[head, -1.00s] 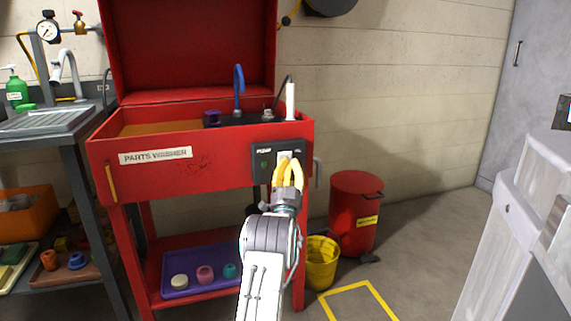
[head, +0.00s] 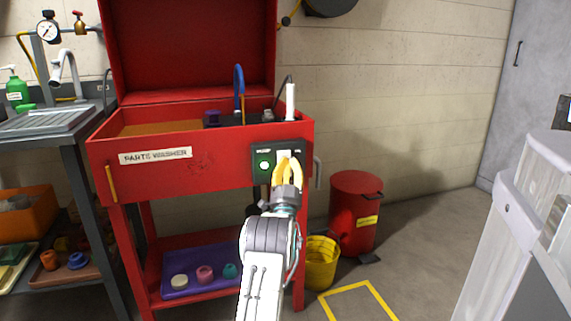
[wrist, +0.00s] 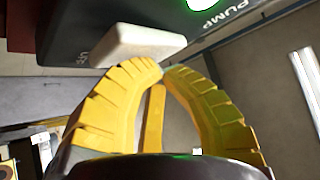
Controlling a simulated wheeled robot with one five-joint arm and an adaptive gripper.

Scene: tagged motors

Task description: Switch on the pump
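The red parts washer (head: 225,170) stands with its lid raised. On its front is a dark pump panel (head: 265,178) with a round lamp (head: 264,165) that glows bright green. The lamp also shows in the wrist view (wrist: 201,4), beside the word PUMP. A white switch block (wrist: 137,42) sits on the panel, partly hidden by my fingers in the head view. My gripper (head: 288,160) has yellow fingers, raised at the switch. In the wrist view its fingertips (wrist: 165,68) come together just below the white block, with nothing between them. I cannot tell whether they touch it.
A red drum (head: 352,205) and a yellow bucket (head: 321,265) stand right of the washer. A purple tray (head: 203,287) with small parts is on its lower shelf. A sink bench (head: 50,125) is at the left. The floor at the right, past a yellow outline (head: 365,287), is open.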

